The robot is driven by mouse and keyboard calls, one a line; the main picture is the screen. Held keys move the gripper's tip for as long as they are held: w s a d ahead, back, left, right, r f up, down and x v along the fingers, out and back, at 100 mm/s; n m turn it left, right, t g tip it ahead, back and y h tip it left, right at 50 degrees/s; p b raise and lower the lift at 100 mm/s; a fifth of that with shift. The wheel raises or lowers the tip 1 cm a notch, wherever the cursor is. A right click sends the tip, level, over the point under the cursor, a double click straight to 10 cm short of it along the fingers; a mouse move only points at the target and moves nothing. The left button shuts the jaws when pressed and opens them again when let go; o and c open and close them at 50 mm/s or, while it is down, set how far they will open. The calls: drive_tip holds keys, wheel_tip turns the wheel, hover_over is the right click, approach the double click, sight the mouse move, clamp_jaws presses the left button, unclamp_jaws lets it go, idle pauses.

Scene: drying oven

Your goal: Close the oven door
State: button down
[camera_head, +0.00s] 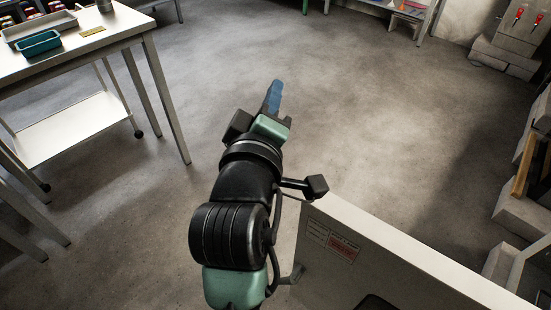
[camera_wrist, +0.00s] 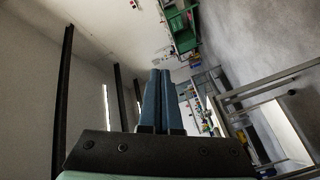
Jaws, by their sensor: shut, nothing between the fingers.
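A pale panel (camera_head: 335,270), which looks like the oven door, stands at the lower right of the head view. It carries a white label and a red label, and a dark opening shows at its lower edge. The bottom of the frame cuts it off, so I cannot tell how far open it is. My gripper (camera_head: 275,88) is left of and beyond the panel, over the floor, apart from it. Its blue fingers (camera_wrist: 160,75) are shut together and empty in the wrist view. The oven's chamber is not clearly seen.
A white-topped table (camera_head: 112,22) with a lower shelf stands at the upper left, holding a teal tray (camera_head: 38,43) and a grey tray. Open floor (camera_head: 370,110) lies ahead and right. Pale blocks (camera_head: 507,55) line the right edge. Dark bars (camera_wrist: 62,100) cross the wrist view's left side.

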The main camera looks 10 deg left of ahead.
wheel_tip(320, 180, down, 7)
drive_tip(key=s+a+n+g+p, duration=0.2)
drive_tip(key=a+n+g+p, duration=0.1)
drive_tip(key=n+g+p, duration=0.15)
drive_tip(key=s+d+f+n+g+h+p, duration=0.3)
drive_tip(key=s+f+n+g+h+p, duration=0.15)
drive_tip(key=s+f+n+p, duration=0.9)
drive_tip(key=g+b, duration=0.1)
drive_tip(key=b, duration=0.3)
approach(303, 228)
drive_tip(key=shift+y, duration=0.25)
drive_tip(key=x, duration=0.5)
drive_tip(key=shift+s+d+f, duration=0.1)
drive_tip(key=shift+s+f, duration=0.1)
drive_tip(key=shift+f, duration=0.2)
drive_tip(key=shift+w+d, duration=0.25)
drive_tip(key=shift+w, duration=0.15)
